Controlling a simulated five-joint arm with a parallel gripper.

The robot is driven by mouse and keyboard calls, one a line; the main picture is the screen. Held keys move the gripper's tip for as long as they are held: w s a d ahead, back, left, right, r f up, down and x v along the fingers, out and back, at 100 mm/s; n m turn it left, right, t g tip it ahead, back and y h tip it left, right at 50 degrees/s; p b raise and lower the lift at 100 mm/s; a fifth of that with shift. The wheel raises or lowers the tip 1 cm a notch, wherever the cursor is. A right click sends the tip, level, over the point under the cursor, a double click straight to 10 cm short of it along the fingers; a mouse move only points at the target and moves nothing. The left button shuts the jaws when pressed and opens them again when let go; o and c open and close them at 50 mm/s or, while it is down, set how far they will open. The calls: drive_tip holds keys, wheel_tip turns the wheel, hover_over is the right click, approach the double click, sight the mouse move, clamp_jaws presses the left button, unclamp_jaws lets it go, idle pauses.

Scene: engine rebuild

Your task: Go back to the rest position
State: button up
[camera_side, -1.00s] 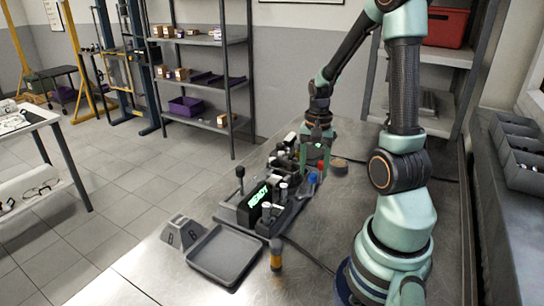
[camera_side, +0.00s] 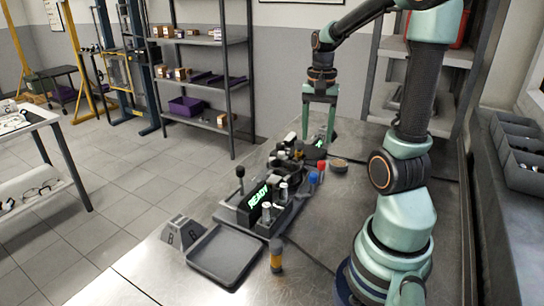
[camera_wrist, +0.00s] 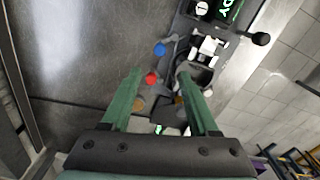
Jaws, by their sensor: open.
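My gripper (camera_side: 319,128) is in the side view above the far end of the workbench, pointing down. Its two green fingers are apart, and I see nothing held between them. The wrist view also shows the open gripper (camera_wrist: 160,82), with the red-topped piece (camera_wrist: 152,78) and blue-topped piece (camera_wrist: 160,49) in sight between and beyond the fingers. In the side view, the dark work fixture (camera_side: 232,216) with its green READY display (camera_side: 258,197) lies nearer the camera than the gripper. A small dark unit with a green screen (camera_side: 320,143) stands below and behind the fingers.
An empty grey tray (camera_side: 225,258) and a grey angled block (camera_side: 181,234) lie at the front of the bench. A round brown piece (camera_side: 339,164) is near the gripper. The right of the bench is mostly clear.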

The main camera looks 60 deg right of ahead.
drive_tip(key=w+a+r+n+t, duration=0.2)
drive_tip(key=a+n, duration=0.5)
drive_tip(key=a, duration=0.4)
drive_tip(key=w+a+r+n+t, duration=0.2)
drive_tip(key=a+r+n+t, duration=0.1)
drive_tip(key=a+n, duration=0.5)
drive_tip(key=a, duration=0.3)
drive_tip(key=shift+w+t, duration=0.3)
drive_tip(key=shift+w, duration=0.05)
